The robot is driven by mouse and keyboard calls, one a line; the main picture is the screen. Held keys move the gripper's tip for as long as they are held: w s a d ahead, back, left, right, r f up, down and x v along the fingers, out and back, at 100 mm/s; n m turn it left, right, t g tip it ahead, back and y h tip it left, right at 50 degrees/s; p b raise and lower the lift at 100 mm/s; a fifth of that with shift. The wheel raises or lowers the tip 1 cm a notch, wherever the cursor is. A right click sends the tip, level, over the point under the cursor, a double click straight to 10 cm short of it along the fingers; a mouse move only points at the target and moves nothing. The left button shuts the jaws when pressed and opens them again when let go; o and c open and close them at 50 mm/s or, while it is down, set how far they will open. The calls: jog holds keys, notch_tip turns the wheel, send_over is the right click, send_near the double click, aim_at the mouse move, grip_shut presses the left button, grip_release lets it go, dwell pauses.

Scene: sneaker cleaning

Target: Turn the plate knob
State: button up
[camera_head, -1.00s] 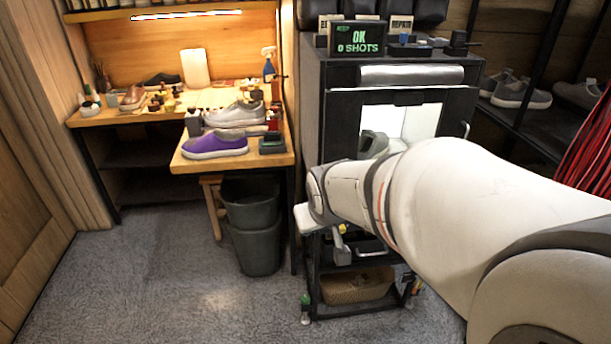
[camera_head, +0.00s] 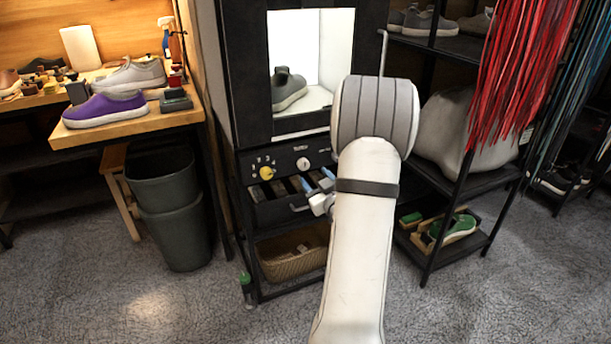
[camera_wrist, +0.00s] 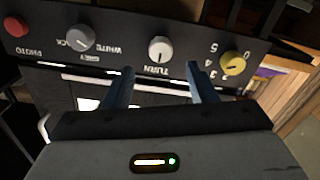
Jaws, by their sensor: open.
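A control panel on the black cabinet carries a row of knobs. A white knob (camera_head: 303,163) sits near the middle of the panel. In the wrist view, turned upside down, the white knob (camera_wrist: 159,49) is labelled TURN. A yellow knob (camera_head: 266,173) with numbers around it is to its left; it also shows in the wrist view (camera_wrist: 233,63). In the wrist view the white knob lies just beyond the gap between the fingertips (camera_wrist: 160,70), not touched.
A red button (camera_wrist: 15,26) labelled PHOTO is at the panel's far end. Above the panel is a lit chamber (camera_head: 320,35) with a grey shoe (camera_head: 288,90). Below are an open compartment and a wicker basket (camera_head: 292,262). A shelf stands right; bins (camera_head: 170,200) stand left.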

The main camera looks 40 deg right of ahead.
aim_at(305, 166)
jog(key=b+x, duration=0.1)
jog(key=x, duration=0.6)
jog(key=shift+w, duration=0.1)
jog(key=shift+c, duration=0.2)
jog(key=c, duration=0.9)
jog(key=shift+c, duration=0.2)
jog(key=shift+m, duration=0.3)
jog(key=m, duration=0.4)
jog(key=shift+p, duration=0.3)
jog(key=m+p, duration=0.1)
jog(key=m, duration=0.3)
jog(key=shift+m, duration=0.3)
